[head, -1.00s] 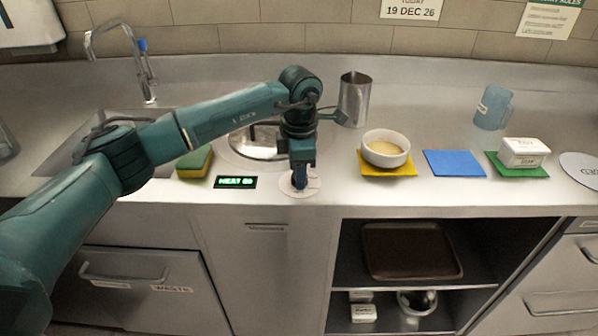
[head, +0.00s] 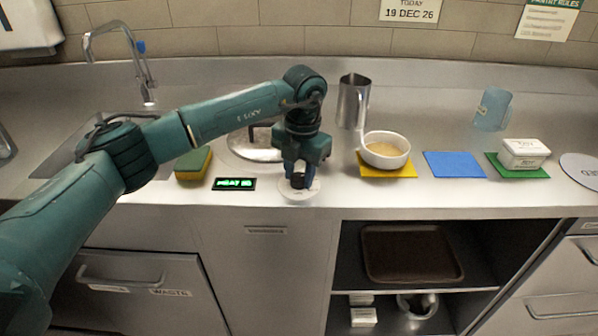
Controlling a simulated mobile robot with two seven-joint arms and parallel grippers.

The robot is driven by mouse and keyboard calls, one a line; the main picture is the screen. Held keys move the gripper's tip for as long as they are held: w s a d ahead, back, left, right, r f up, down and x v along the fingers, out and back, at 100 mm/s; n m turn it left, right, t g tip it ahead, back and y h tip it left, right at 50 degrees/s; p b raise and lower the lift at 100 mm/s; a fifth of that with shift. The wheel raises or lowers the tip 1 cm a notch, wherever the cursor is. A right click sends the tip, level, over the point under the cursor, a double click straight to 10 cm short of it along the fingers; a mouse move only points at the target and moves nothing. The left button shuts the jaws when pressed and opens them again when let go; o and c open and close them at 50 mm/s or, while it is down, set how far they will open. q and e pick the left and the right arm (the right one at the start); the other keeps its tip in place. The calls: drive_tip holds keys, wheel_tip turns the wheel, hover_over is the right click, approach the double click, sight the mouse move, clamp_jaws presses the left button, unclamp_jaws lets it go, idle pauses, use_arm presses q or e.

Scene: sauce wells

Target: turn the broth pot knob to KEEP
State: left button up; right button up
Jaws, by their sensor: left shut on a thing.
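The broth pot knob sits on a pale round dial plate (head: 300,194) at the counter's front edge, mostly hidden under my left gripper (head: 299,184). My left gripper points down and is shut on the knob. The dial's markings cannot be read. A small black display (head: 234,184) with green lettering, seemingly a HEAT readout, lies left of the dial. The broth pot's round metal lid (head: 256,143) is set in the counter behind my left arm, partly hidden. My right gripper is not in view.
A green and yellow sponge (head: 193,164) lies left of the display. A white bowl (head: 385,150) stands on a yellow mat right of the dial, with a metal jug (head: 351,101) behind it. A blue mat (head: 454,164) is empty. A sink (head: 85,150) is at left.

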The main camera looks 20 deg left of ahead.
sight(303, 178)
use_arm(q)
drive_tip(key=shift+n, duration=0.7)
drive_tip(key=o, duration=1)
drive_tip(key=shift+c, duration=0.2)
drive_tip(key=shift+r, duration=0.1)
wheel_tip(303, 178, up, 13)
drive_tip(key=shift+d+b, duration=0.35)
drive_tip(key=shift+b, duration=0.05)
